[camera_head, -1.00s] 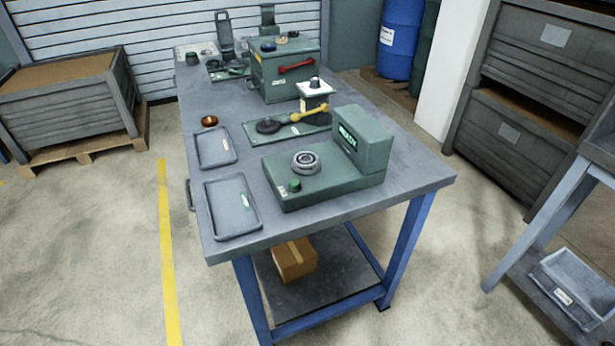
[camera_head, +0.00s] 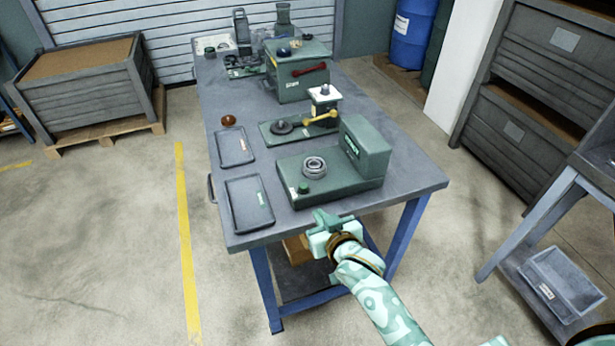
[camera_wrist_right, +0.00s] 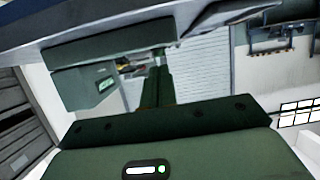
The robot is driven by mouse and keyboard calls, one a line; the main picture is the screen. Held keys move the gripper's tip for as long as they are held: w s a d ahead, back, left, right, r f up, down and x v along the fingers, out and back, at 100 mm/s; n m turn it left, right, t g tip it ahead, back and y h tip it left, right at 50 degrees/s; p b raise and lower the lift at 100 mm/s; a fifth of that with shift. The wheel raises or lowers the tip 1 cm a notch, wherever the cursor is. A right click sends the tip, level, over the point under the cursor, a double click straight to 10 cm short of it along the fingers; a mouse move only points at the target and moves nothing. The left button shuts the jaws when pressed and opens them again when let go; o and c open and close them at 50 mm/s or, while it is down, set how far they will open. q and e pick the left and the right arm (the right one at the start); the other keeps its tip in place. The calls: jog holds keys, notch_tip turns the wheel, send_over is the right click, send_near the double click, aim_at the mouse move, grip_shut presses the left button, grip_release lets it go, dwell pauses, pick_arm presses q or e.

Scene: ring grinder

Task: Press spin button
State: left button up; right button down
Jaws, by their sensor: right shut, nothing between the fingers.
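The green machine (camera_head: 335,172) stands at the front edge of the table, with a raised block at its right. A small round green button (camera_head: 304,188) sits on its low front left corner, beside a grey metal ring (camera_head: 314,167). My right gripper (camera_head: 324,216) is shut and empty, just in front of the table's near edge and apart from the button. In the right wrist view the shut fingers (camera_wrist_right: 157,82) point towards the machine block with its lit label (camera_wrist_right: 106,84); I cannot make out the button there. My left gripper is not in view.
Two grey trays, a near one (camera_head: 249,204) and a far one (camera_head: 233,148), lie left of the machine. Behind it are a fixture with a yellow handle (camera_head: 320,117) and a green box with a red handle (camera_head: 300,80). The table's near edge (camera_head: 262,237) is close to my gripper.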

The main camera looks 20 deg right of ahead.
notch_tip(320, 180, up, 6)
jog(key=w+t, duration=0.1)
jog(key=shift+d+r, duration=0.15)
jog(key=shift+r, duration=0.05)
jog(key=shift+w+f, duration=0.1)
jog(key=shift+w, duration=0.1)
jog(key=b, duration=0.3)
send_over(306, 196)
notch_tip(306, 196, down, 5)
jog(key=shift+r, duration=0.1)
jog(key=shift+f+b, duration=0.35)
jog(key=shift+f, duration=0.45)
